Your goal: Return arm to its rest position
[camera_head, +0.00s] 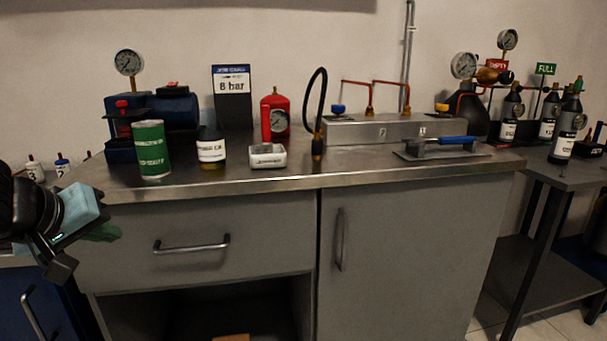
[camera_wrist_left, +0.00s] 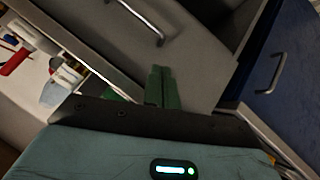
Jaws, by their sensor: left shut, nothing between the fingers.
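My left gripper (camera_head: 104,232) is at the left edge of the head view, in front of the bench's left end and just below its top edge. In the left wrist view its green fingers (camera_wrist_left: 162,88) are together with nothing between them. The fingers point toward the grey cabinet front, apart from it as far as I can see. My left arm (camera_head: 35,208) comes in from the left edge. My right gripper is not in either view.
The steel bench top (camera_head: 215,178) holds a green can (camera_head: 151,150), a labelled jar (camera_head: 211,148), a white tray (camera_head: 268,156), a red gauge (camera_head: 276,118) and a valve manifold (camera_head: 375,130). A drawer handle (camera_head: 191,245) sticks out below. A side table (camera_head: 575,176) with bottles stands right.

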